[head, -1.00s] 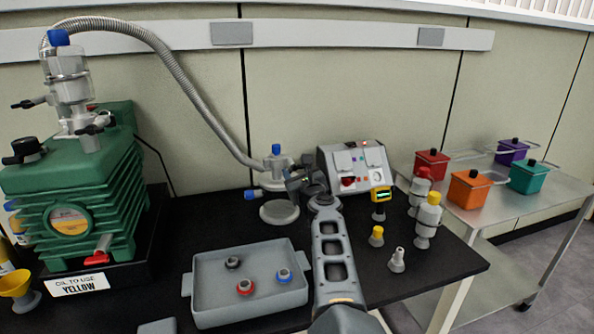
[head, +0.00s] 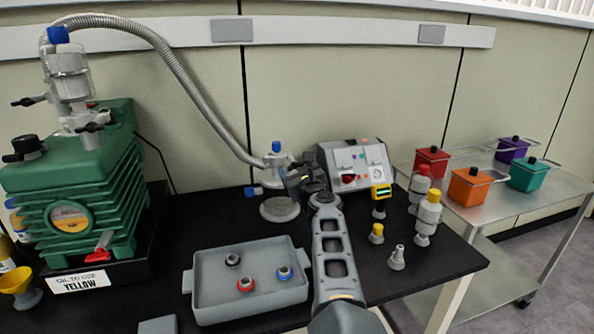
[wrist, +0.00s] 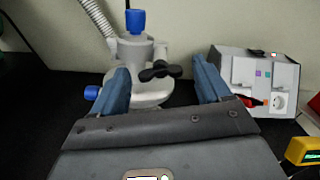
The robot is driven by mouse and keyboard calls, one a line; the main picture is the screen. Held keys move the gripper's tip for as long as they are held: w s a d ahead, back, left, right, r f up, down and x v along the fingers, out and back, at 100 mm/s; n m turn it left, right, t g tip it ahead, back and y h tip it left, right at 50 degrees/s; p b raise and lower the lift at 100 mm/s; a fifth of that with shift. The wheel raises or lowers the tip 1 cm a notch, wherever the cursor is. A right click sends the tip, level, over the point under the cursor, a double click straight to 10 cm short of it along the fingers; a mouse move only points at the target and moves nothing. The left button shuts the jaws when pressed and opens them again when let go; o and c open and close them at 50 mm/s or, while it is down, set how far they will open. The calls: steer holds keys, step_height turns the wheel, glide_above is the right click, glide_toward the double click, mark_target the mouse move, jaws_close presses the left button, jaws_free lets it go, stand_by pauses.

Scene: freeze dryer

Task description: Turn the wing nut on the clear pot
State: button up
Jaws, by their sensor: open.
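A pale, partly see-through pot (head: 277,178) with a blue cap stands at the lower end of the hose, at the back middle of the bench. It also shows in the wrist view (wrist: 133,52). Its black wing nut (wrist: 160,71) sticks out from its side toward me. My gripper (wrist: 161,66) is open, and its two blue fingers show on either side of the wing nut. I cannot tell whether either finger touches it. In the head view my gripper (head: 296,182) is just right of the pot and hides the wing nut.
A clear jar (head: 70,78) with black wing nuts stands on the green pump (head: 75,190) at left. A grey control box (head: 350,165) is close behind my gripper's right. A grey tray (head: 215,308) with ringed parts lies in front. Several bottles (head: 428,218) stand at right.

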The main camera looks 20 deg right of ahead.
steer(key=s+p, duration=0.3)
steer(key=s, duration=0.4)
steer(key=shift+s+p, duration=0.3)
steer(key=shift+s, duration=0.1)
